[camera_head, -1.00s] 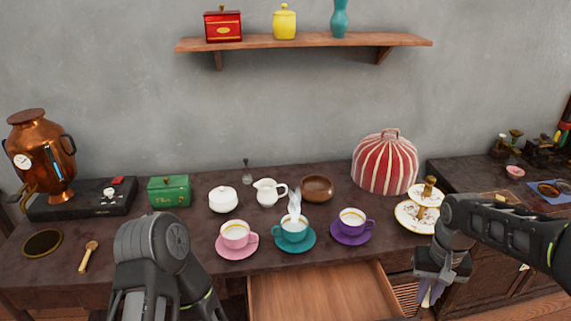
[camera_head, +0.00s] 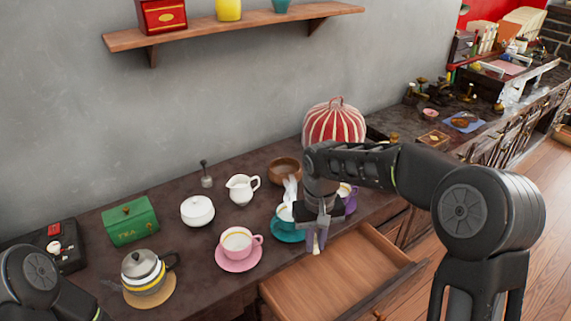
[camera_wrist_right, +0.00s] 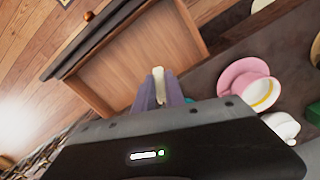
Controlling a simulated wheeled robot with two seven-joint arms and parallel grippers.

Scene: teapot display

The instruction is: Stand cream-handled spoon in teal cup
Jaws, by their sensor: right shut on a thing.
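My right gripper (camera_head: 317,246) has purplish fingers and hangs over the counter's front edge and the open drawer. It is shut on a cream piece, apparently the handle of the cream-handled spoon (camera_wrist_right: 158,84), which shows between the fingers in the right wrist view. The rest of the spoon is hidden. The teal cup (camera_head: 285,213) stands on its teal saucer (camera_head: 287,234), just left of and behind the gripper, partly covered by it. A pale wisp like steam rises over the cup. My left arm shows at the lower left; its gripper is outside the picture.
A pink cup (camera_head: 237,241) stands left of the teal one, a purple cup (camera_head: 349,200) right, partly hidden by my arm. A wooden drawer (camera_head: 335,270) is open below. A white creamer (camera_head: 242,189), wooden bowl (camera_head: 284,169) and striped teapot (camera_head: 144,270) are nearby.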

